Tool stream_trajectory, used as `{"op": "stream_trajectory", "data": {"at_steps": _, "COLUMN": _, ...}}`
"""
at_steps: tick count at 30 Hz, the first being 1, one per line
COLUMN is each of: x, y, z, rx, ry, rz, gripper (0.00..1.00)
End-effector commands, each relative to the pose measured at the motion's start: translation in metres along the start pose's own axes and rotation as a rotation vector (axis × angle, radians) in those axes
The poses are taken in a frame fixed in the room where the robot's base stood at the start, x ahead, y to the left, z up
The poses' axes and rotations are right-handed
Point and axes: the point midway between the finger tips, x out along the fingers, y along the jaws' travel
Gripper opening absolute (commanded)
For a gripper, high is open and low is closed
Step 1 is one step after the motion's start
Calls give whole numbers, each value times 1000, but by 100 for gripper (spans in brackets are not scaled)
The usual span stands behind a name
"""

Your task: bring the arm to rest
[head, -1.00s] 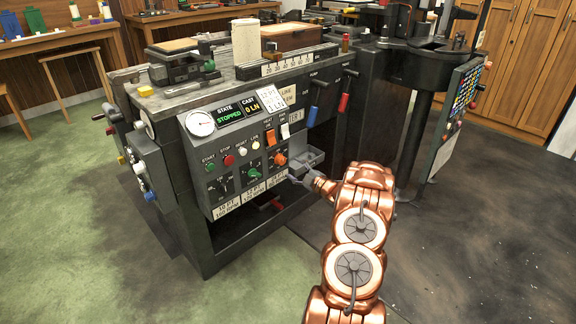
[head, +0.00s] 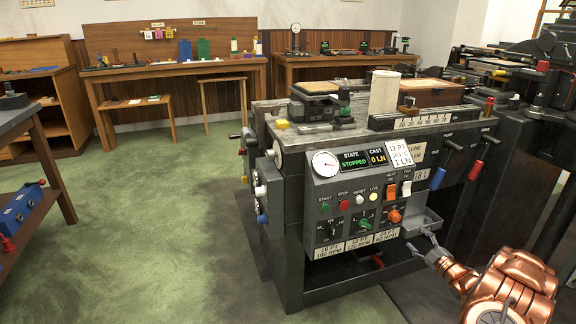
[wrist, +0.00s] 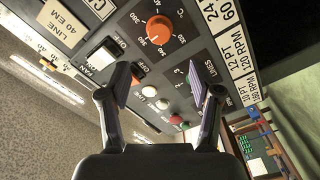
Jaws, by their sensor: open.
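My copper-coloured arm (head: 508,285) reaches in from the lower right of the head view. My gripper (head: 422,247) is at its end, in front of the right side of the caster's control panel (head: 330,190), near a small grey tray (head: 424,222). In the wrist view my gripper (wrist: 160,85) has its two fingers wide apart, with nothing between them. Behind them are the panel's orange knob (wrist: 159,30), a white switch (wrist: 101,57) and round buttons. The display reads STOPPED and 0 LN.
A wooden bench (head: 180,69) with small coloured items stands along the back wall, with a stool (head: 222,82) by it. A shelf table with blue boxes (head: 20,208) is at the left edge. Green floor (head: 170,235) lies open between that table and the caster.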

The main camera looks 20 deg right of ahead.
Motion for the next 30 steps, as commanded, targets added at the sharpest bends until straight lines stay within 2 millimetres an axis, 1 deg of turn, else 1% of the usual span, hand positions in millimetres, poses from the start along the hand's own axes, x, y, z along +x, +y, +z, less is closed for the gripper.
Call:
{"op": "stream_trajectory", "data": {"at_steps": 2, "x": 1, "y": 0, "z": 0, "rx": 0, "ry": -1, "rz": -1, "gripper": 64}}
{"op": "stream_trajectory", "data": {"at_steps": 5, "x": 7, "y": 3, "z": -3, "rx": 2, "ry": -17, "rz": -11, "gripper": 64}}
{"op": "stream_trajectory", "data": {"at_steps": 8, "x": 21, "y": 8, "z": -10, "rx": 8, "ry": -58, "rz": -34, "gripper": 64}}
{"op": "stream_trajectory", "data": {"at_steps": 12, "x": 46, "y": 19, "z": -26, "rx": 26, "ry": -156, "rz": -78, "gripper": 64}}
{"op": "stream_trajectory", "data": {"at_steps": 14, "x": 55, "y": 23, "z": -34, "rx": 40, "ry": -204, "rz": -97, "gripper": 64}}
{"op": "stream_trajectory", "data": {"at_steps": 18, "x": 71, "y": 29, "z": -56, "rx": 72, "ry": -310, "rz": -138, "gripper": 64}}
{"op": "stream_trajectory", "data": {"at_steps": 22, "x": 79, "y": 31, "z": -80, "rx": 110, "ry": -406, "rz": -172, "gripper": 64}}
{"op": "stream_trajectory", "data": {"at_steps": 26, "x": 80, "y": 30, "z": -106, "rx": 151, "ry": -503, "rz": -204, "gripper": 64}}
{"op": "stream_trajectory", "data": {"at_steps": 30, "x": 74, "y": 25, "z": -137, "rx": 200, "ry": -605, "rz": -238, "gripper": 64}}
